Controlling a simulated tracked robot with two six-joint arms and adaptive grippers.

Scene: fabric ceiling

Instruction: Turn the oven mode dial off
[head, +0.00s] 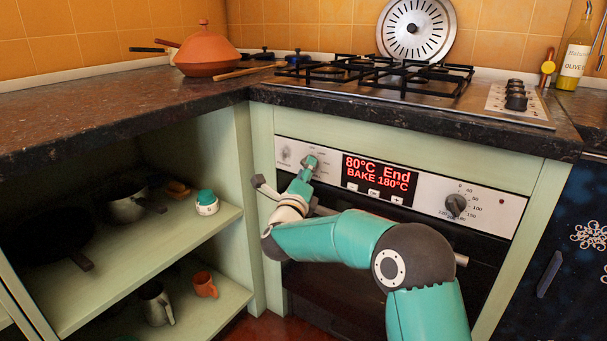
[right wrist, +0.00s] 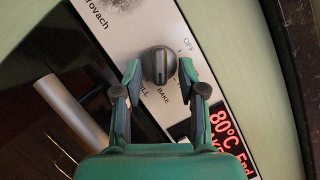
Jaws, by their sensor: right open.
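The oven mode dial (right wrist: 158,64) is a dark round knob on the white control panel. The labels OFF, BAKE and GRILL show around it, and its ridge points roughly towards BAKE. The red display (head: 376,172) reads 80°C End, BAKE 180°C. My right gripper (right wrist: 160,77) is open, with one finger on each side of the dial; I cannot tell whether they touch it. In the head view my right gripper (head: 308,164) is at the panel's left part and largely hides the dial. My left gripper is not in view.
The temperature dial (head: 456,205) sits at the panel's right. The oven handle (right wrist: 72,112) runs below the panel, close to my gripper. The counter (head: 120,108) juts out above, with a gas hob (head: 400,84). Open shelves (head: 150,245) with pots are on the left.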

